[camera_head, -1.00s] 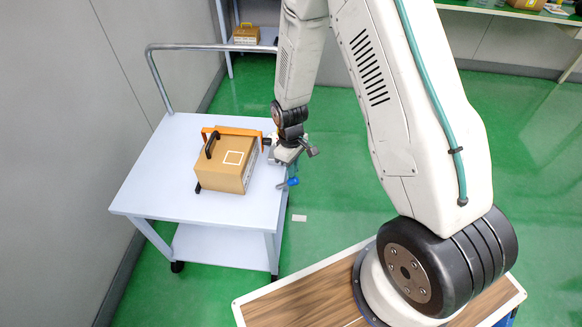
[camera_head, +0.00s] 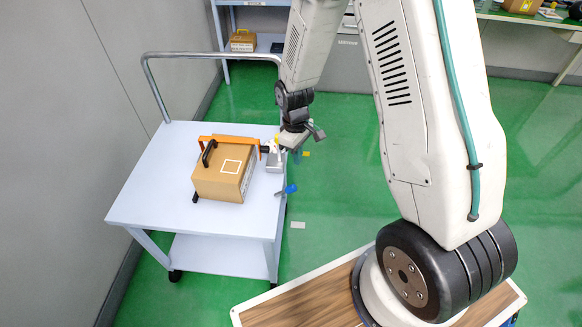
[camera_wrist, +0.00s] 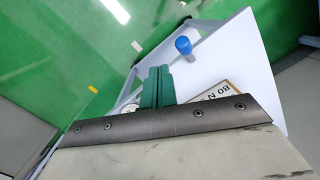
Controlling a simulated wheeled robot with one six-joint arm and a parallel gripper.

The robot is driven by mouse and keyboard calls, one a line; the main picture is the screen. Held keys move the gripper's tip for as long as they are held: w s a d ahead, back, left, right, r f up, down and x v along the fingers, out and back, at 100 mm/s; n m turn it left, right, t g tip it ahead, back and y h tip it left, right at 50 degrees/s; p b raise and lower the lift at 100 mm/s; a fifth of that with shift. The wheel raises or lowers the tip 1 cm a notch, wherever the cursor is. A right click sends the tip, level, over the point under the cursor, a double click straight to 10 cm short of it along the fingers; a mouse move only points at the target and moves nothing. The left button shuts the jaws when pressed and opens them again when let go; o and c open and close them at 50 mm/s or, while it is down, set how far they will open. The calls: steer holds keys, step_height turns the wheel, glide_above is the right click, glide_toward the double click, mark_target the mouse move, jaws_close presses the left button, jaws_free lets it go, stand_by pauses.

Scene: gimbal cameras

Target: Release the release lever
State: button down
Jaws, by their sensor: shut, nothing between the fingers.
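A small lever with a blue end (camera_head: 290,188) sticks out at the right edge of the cart; I take it for the release lever. Its blue end shows upright in the wrist view (camera_wrist: 183,46), right of my fingers and apart from them. My gripper (camera_wrist: 157,72) has green fingers, which are shut together and empty. In the head view my gripper's grey body is above the cart's right edge, behind the lever; its fingers are not clear there.
The box stands on the white cart (camera_head: 150,190), which has a tubular handle (camera_head: 146,70). A label with print (camera_wrist: 216,92) is close by my fingers. Green floor right of the cart is clear except small white and yellow patches. A shelf (camera_head: 250,55) is behind.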

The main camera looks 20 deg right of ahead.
steer(key=d+r, duration=0.1)
steer(key=r, duration=0.1)
steer(key=s+d+r, duration=0.1)
steer(key=shift+d+r, duration=0.4)
steer(key=s+a+r+m+t, duration=0.1)
steer(key=s+a+r+m, duration=0.1)
steer(key=s+r, duration=1)
steer(key=s+a+r+m+t, duration=0.1)
steer(key=s+r+m, duration=0.3)
steer(key=s+r, duration=0.8)
steer(key=shift+s+a+r+m+t, duration=0.35)
steer(key=shift+a+r, duration=0.2)
steer(key=shift+r, duration=1.9)
